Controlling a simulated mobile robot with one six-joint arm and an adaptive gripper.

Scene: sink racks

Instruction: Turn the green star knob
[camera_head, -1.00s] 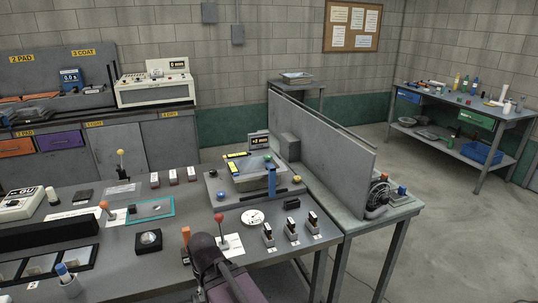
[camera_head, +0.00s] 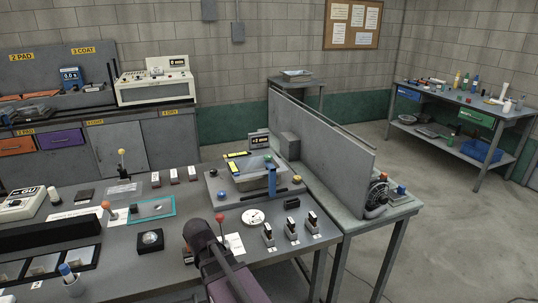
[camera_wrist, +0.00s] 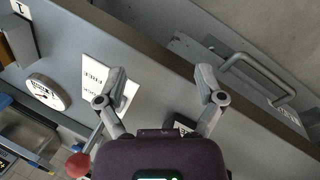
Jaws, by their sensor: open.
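I cannot make out a green star knob for certain. A small greenish spot (camera_head: 268,157) shows at the back of the tray station on the bench in the head view, too small to tell its shape. In the wrist view my gripper (camera_wrist: 162,80) is open and empty, its two fingers spread wide above the bench's front edge.
The red ball lever (camera_head: 220,218) stands close to my wrist; its ball also shows in the wrist view (camera_wrist: 78,165). A white dial (camera_head: 253,217) and several small upright blocks lie to the right. A tall grey panel (camera_head: 325,135) stands beyond the tray station.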

